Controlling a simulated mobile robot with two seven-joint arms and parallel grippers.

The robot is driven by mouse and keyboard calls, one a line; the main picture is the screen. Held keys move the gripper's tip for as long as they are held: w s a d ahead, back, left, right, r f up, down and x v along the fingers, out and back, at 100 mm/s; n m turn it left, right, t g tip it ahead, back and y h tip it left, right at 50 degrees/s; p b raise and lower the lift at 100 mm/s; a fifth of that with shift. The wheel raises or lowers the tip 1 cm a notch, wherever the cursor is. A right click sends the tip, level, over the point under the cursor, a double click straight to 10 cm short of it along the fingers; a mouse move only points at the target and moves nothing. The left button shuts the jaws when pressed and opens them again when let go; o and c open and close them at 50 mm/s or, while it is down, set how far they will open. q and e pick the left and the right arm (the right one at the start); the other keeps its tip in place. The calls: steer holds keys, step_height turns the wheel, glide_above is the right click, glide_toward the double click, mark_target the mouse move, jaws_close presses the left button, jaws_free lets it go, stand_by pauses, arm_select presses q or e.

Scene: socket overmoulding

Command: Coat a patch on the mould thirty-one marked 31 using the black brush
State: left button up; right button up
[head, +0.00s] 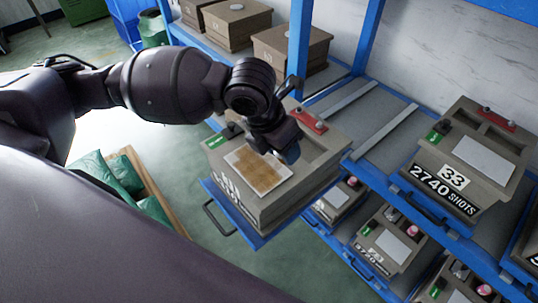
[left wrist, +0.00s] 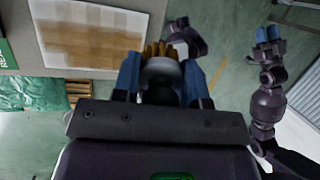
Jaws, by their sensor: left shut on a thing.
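A grey-brown mould (head: 328,150) sits on the pulled-out blue shelf; its front number is too foreshortened to read. On its top is a pale patch (head: 283,180) with a streaky brown coat over much of it; the patch also shows in the left wrist view (left wrist: 150,20). My left gripper (head: 288,148) is above the mould at the patch's far right. In the left wrist view, my left gripper (left wrist: 161,78) is shut on a dark brush with tan bristles (left wrist: 155,49), beside the patch edge. Contact cannot be told. My right gripper (left wrist: 269,38) is away over the floor.
Mould 33 (head: 500,130) stands on the rack to the right. More moulds (head: 388,245) sit on lower shelves, and others (head: 238,25) at the back. A blue post (head: 299,45) rises behind my arm. Green sacks (head: 122,172) lie on a pallet at left.

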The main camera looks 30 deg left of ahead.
stand_by(0.3)
arm_select(q)
steer(key=w+a+r+g+y, duration=0.1)
steer(key=a+r+y, duration=0.1)
steer(key=a, duration=0.5)
steer(key=w+a+r+g+y, duration=0.1)
steer(key=w+a+r, duration=0.1)
steer(key=a, duration=0.6)
steer(key=shift+s+d+f+b, duration=0.1)
steer(key=shift+f+b, duration=0.1)
steer(key=shift+f, duration=1.15)
steer(key=shift+s+d+f+b, duration=0.1)
steer(key=shift+f+b, duration=0.05)
steer(key=shift+f, duration=1.2)
